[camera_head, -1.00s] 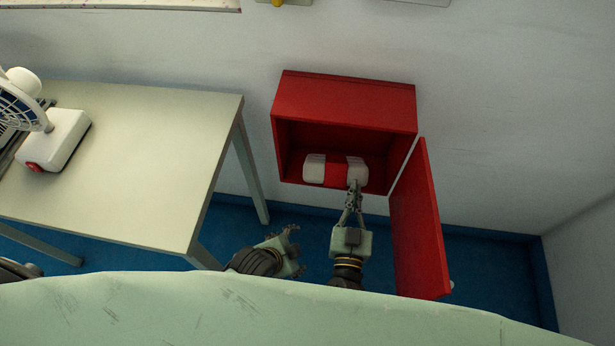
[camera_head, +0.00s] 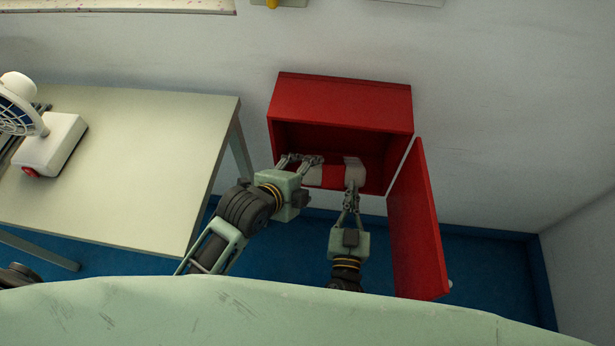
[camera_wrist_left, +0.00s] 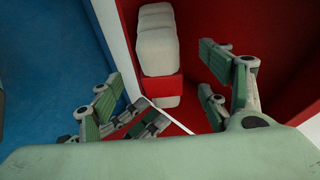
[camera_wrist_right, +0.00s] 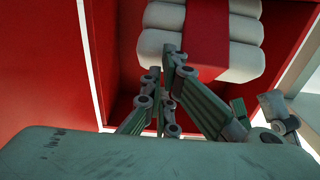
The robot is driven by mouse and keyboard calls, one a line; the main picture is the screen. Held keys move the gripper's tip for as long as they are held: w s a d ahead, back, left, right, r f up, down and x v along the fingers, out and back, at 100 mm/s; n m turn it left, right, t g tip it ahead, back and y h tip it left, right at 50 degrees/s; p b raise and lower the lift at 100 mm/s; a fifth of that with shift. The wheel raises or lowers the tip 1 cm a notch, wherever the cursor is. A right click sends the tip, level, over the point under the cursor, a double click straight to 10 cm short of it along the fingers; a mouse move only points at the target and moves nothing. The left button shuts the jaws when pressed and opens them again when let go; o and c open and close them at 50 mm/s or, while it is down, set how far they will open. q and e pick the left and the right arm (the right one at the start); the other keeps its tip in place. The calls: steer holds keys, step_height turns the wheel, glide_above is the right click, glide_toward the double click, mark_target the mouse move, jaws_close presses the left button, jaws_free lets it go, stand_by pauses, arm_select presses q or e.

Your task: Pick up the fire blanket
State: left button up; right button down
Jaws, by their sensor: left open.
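The fire blanket is a white padded roll with a red band (camera_head: 333,176), lying inside the open red cabinet (camera_head: 341,100). Its white end shows in the left wrist view (camera_wrist_left: 157,48), and the roll shows in the right wrist view (camera_wrist_right: 160,43). My left gripper (camera_head: 305,163) is open at the blanket's left end; in its wrist view the fingers are spread to either side of the roll. My right gripper (camera_head: 351,192) is at the blanket's right end with its fingers close together, reaching the near lower edge. Finger contact with the blanket is partly hidden.
The cabinet door (camera_head: 416,225) hangs open on the right, close to my right arm. A pale table (camera_head: 130,150) with a fan (camera_head: 50,145) stands on the left. Blue floor (camera_head: 490,270) is free at the right.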

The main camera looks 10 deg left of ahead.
mark_target(323, 172)
arm_select(q)
steer(key=x, duration=1.2)
steer(key=shift+s, duration=0.1)
steer(key=shift+c, duration=0.2)
steer(key=shift+f, duration=0.1)
steer(key=c, duration=1.6)
steer(key=shift+c, duration=0.2)
arm_select(e)
steer(key=shift+r, duration=0.65)
arm_select(q)
steer(key=shift+s+f, duration=0.1)
steer(key=shift+s, duration=0.05)
arm_select(e)
steer(key=s, duration=1.2)
steer(key=shift+f, duration=0.35)
